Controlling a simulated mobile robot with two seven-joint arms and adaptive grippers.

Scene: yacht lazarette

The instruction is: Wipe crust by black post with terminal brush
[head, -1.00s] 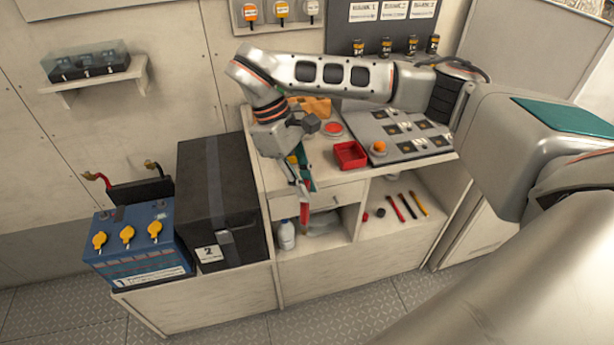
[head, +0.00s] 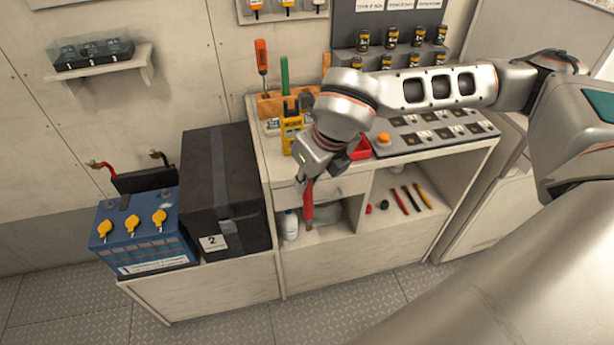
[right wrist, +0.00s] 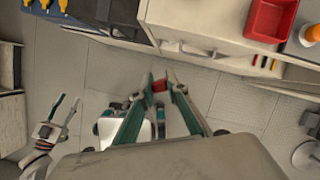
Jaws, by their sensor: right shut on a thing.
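My right gripper (head: 308,183) is shut on a red-handled tool, which I take to be the terminal brush (head: 308,208). The brush hangs downward in front of the bench's open shelf. Its red part also shows between the fingertips in the right wrist view (right wrist: 160,85). The blue battery (head: 150,238) with yellow caps stands at the left, apart from the gripper. Black and red cable ends show behind it. I cannot make out the black post or any crust on it. My left gripper (right wrist: 66,107) shows in the right wrist view, open and empty.
A dark box (head: 228,185) labelled 2 stands between battery and gripper, rising above the battery. The bench holds a yellow meter (head: 291,130), a red tray (head: 360,150) and a panel with an orange knob (head: 384,139). A white bottle (head: 290,226) stands in the lower shelf.

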